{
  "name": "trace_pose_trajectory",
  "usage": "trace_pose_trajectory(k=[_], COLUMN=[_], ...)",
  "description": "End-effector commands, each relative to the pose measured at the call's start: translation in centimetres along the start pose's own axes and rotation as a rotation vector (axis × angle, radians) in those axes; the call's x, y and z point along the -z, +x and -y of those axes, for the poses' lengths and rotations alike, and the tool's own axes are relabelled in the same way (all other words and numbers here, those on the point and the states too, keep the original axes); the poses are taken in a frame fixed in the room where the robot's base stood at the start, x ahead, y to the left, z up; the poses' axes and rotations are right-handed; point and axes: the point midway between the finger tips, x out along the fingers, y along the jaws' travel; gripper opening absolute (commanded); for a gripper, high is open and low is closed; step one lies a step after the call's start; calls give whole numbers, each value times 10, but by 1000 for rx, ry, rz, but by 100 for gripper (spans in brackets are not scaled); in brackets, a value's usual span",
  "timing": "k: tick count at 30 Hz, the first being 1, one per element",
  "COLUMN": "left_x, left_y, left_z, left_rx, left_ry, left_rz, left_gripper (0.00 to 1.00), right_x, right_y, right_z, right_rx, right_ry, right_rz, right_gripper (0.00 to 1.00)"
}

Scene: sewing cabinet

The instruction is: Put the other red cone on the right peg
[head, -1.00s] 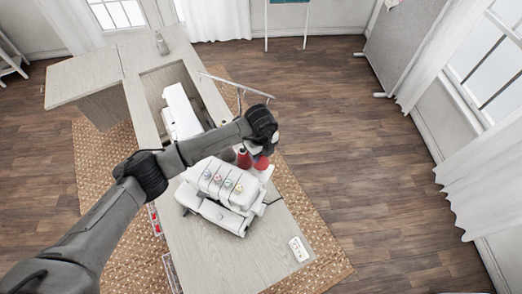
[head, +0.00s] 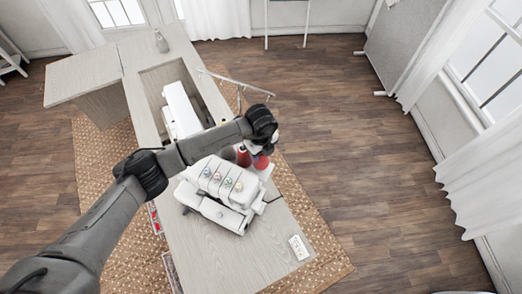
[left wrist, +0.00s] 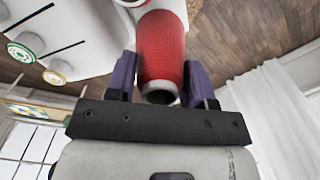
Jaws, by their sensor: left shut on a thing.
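My left gripper (head: 264,149) is over the back right of the white serger (head: 219,190) in the head view. In the left wrist view its purple fingers stand on both sides of a red cone (left wrist: 161,48), and it is shut on that cone. In the head view this red cone (head: 262,163) shows just below the gripper. Another red cone (head: 243,157) stands close to its left, behind the serger. The pegs are hidden by the cones and my gripper, so I cannot tell how the held cone sits on one.
A white sewing machine (head: 181,108) sits in the cabinet opening. A thin metal thread stand (head: 238,84) rises behind the gripper. A white labelled card (head: 299,247) lies at the tabletop's (head: 245,262) near right corner. The front tabletop is mostly clear.

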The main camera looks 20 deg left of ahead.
Motion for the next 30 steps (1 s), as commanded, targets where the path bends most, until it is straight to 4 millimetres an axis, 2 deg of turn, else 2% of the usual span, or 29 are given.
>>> trace_pose_trajectory(k=[30], left_x=[0], left_y=[27], left_z=[0], left_rx=[1], left_ry=[0], left_rz=[0], left_gripper=[24], right_x=[-6], right_y=[17], right_z=[-2], right_rx=[-6], right_ry=[-8], right_rz=[1], right_gripper=[43])
